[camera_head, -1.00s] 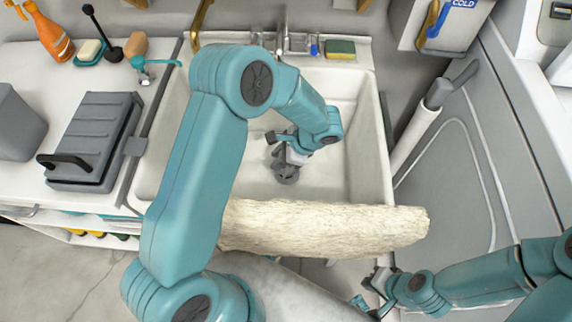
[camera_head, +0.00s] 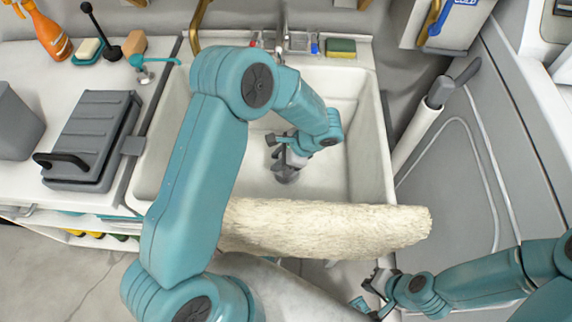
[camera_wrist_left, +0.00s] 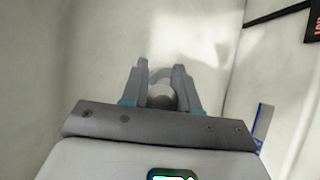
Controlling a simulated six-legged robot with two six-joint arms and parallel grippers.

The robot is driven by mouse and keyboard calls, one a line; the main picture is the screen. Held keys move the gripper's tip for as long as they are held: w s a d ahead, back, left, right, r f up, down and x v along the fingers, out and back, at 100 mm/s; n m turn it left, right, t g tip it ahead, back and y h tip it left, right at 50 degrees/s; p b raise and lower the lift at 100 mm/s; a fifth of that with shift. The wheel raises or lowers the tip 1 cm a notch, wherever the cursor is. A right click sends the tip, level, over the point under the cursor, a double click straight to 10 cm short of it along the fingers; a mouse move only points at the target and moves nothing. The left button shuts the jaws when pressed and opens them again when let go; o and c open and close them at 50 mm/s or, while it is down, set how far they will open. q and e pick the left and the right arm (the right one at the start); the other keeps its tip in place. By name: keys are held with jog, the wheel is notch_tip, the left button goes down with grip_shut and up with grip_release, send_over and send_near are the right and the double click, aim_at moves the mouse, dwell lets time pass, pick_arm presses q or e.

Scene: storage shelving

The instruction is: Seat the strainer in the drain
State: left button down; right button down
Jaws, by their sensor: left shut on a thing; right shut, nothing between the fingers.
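My left gripper (camera_head: 283,157) is low inside the white sink (camera_head: 345,100), pointing down over its floor. It is shut on the strainer, a small grey round piece (camera_wrist_left: 160,91) between the two fingers in the left wrist view, where the gripper (camera_wrist_left: 160,84) shows close up. In the head view a dark grey round shape (camera_head: 287,176) shows just below the fingers. I cannot tell there how much of it is strainer and how much drain, nor whether they touch. My right gripper (camera_head: 377,287) is shut and empty, outside the sink at the lower right.
A pale, rough-surfaced long thing (camera_head: 330,228) lies across the front of the sink. A faucet (camera_head: 268,40) and a sponge (camera_head: 341,46) are at the back rim. A grey lidded box (camera_head: 95,135) stands on the left counter. The sink floor around my gripper is clear.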

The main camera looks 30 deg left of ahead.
pick_arm(q)
jog(key=shift+f+b, duration=0.4)
jog(key=shift+f, duration=0.05)
pick_arm(e)
jog(key=shift+f, duration=0.35)
pick_arm(q)
jog(key=c, duration=0.8)
grip_release()
